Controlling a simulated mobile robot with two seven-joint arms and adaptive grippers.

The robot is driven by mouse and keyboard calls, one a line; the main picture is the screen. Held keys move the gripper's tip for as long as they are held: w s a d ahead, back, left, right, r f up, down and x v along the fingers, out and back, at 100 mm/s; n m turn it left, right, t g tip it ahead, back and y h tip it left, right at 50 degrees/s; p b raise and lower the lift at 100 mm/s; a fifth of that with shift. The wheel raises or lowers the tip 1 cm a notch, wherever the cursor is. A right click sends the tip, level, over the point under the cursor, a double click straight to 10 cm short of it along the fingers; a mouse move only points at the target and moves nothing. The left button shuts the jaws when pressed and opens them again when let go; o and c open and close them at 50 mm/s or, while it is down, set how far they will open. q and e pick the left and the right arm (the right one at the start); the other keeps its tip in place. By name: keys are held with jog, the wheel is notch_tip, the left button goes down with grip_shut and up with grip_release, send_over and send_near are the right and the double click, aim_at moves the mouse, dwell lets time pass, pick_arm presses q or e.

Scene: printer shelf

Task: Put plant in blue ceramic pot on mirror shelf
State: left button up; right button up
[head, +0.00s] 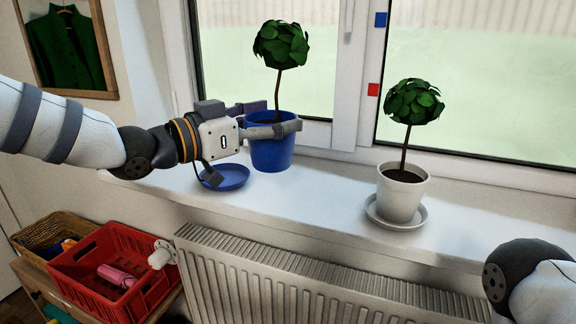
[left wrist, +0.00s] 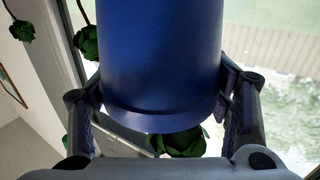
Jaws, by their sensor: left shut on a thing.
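The plant in the blue ceramic pot (head: 271,155) is upright over the window sill, a round leafy crown on a thin stem. My left gripper (head: 274,122) comes in from the left with its fingers around the pot's upper part, shut on it. In the left wrist view the blue pot (left wrist: 160,60) fills the space between the fingers (left wrist: 160,115). I cannot tell whether its base touches the sill. A blue saucer (head: 223,177) lies empty on the sill, left of the pot. My right gripper is not in view. A framed panel (head: 68,45), perhaps the mirror, shows a green garment; no shelf is visible under it.
A plant in a white pot (head: 402,195) stands on a white saucer (head: 385,219) on the sill (head: 325,195). A radiator (head: 300,280) is below. A red crate (head: 107,275) and a wicker basket (head: 50,228) stand at lower left. The window (head: 345,80) is close behind.

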pick_arm(q)
jog(key=shift+w+a+f+b, duration=0.1)
jog(key=shift+w+f+b, duration=0.15)
jog(key=shift+w+f, duration=1)
jog(key=shift+w+d+f+b, duration=0.1)
jog(key=shift+w+f+b, duration=0.15)
jog(key=shift+w+f, duration=0.95)
jog(key=shift+w+a+f+b, duration=0.1)
jog(key=shift+w+f+b, duration=0.3)
jog(key=shift+f, duration=1.55)
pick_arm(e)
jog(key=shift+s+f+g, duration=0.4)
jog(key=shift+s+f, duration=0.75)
pick_arm(q)
jog(key=shift+f, duration=0.2)
jog(key=o, duration=1.9)
jog(key=shift+f, duration=0.15)
jog(key=shift+o, duration=0.2)
